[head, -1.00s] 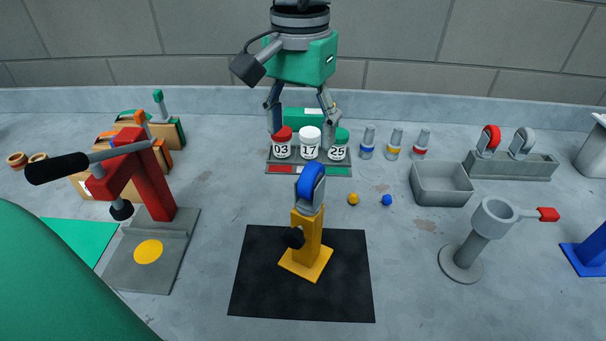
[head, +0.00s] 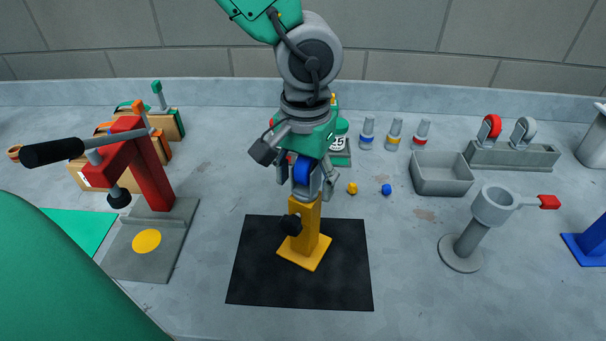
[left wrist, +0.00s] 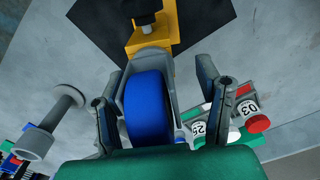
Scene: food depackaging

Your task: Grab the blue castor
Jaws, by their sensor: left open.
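The blue castor (head: 302,172) sits on top of the yellow stand (head: 306,230), which stands on a black mat (head: 345,280). My left gripper (head: 305,185) is lowered over the castor from behind, with its fingers on either side. In the left wrist view the blue wheel (left wrist: 148,108) in its grey fork lies between the two open fingers of my left gripper (left wrist: 160,95). A gap shows at the right finger; the left finger is close to the wheel, and I cannot tell if it touches. My right gripper is not in view.
Numbered jars (head: 341,134) stand behind my left gripper, mostly hidden. A grey bin (head: 441,175), a grey cup stand (head: 465,245) and a rack (head: 515,156) with red and grey castors are at the right. A red press (head: 147,170) stands at the left.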

